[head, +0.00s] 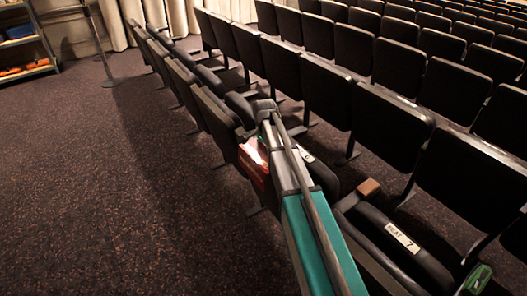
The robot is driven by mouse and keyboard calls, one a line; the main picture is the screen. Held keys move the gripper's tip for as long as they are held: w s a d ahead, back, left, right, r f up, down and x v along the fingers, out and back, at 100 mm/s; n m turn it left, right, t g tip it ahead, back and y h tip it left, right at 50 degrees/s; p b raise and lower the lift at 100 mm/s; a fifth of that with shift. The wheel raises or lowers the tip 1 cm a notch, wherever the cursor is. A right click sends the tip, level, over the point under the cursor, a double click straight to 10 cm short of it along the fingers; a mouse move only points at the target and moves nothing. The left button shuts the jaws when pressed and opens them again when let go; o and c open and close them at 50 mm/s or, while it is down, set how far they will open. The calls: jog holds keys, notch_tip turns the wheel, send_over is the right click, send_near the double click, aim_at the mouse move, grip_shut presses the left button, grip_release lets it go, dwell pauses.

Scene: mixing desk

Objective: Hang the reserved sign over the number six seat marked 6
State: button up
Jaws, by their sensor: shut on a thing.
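A red sign with a bright white patch, which I take as the reserved sign (251,168), shows just left of my arm's far end, in front of a dark seat back. Its wording cannot be read. My gripper (261,143) is at the far end of my arm and shut on the sign; the fingers are mostly hidden by the arm. A small pale label (307,155) shows just right of the arm, too small to read. The nearer seat, with a white plate reading SEAT 7 (402,237), is at the lower right. No number 6 can be read.
Rows of dark folding seats (395,75) fill the right side, with narrow gaps between rows. A brown block (368,187) and a green object (478,279) lie near seat 7. The carpet (120,200) at left is clear. A shelf (25,45) stands at upper left.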

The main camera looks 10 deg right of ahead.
jog(key=o, duration=1)
jog(key=shift+r, duration=0.15)
